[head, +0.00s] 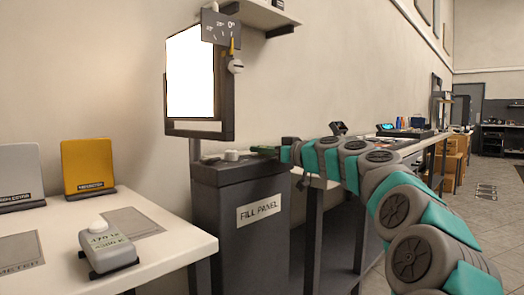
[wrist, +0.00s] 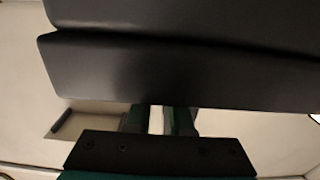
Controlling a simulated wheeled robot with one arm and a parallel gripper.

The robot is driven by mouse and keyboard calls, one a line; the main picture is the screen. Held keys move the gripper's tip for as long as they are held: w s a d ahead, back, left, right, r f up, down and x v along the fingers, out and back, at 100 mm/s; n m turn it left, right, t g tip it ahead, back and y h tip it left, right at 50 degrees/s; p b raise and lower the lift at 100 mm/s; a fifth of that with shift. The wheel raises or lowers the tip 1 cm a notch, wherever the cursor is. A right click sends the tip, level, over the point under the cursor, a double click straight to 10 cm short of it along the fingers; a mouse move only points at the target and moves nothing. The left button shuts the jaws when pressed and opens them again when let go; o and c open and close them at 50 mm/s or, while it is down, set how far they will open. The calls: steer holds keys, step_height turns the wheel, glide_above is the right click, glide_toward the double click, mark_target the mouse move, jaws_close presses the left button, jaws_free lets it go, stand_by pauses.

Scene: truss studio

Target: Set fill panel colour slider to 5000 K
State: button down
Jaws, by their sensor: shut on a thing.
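The fill panel (head: 191,75) is a lit white rectangle in a dark frame, upright above a dark cabinet (head: 237,228) labelled FILL PANEL (head: 259,211). A pale round knob (head: 232,155) sits on the cabinet top. My gripper (head: 264,151) reaches in from the right at the cabinet top, to the right of that knob. In the wrist view my gripper's two fingers (wrist: 158,119) are close together against a large dark body (wrist: 180,70). My gripper is shut on a small part, apparently the colour slider. The slider and its scale marks cannot be made out.
A dial plate (head: 221,27) with a yellow pointer hangs at the fill panel's upper right. A white table (head: 165,247) at left holds a grey box with a white knob (head: 105,250) and a yellow sign (head: 89,167). A long bench stands behind my arm.

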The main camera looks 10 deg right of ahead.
steer(key=shift+w+d, duration=0.1)
steer(key=shift+w+d+b, duration=0.55)
steer(key=shift+w+d, duration=0.1)
steer(key=shift+d, duration=0.2)
steer(key=c, duration=0.8)
jaws_free()
steer(key=v, duration=0.8)
steer(key=shift+b, duration=0.3)
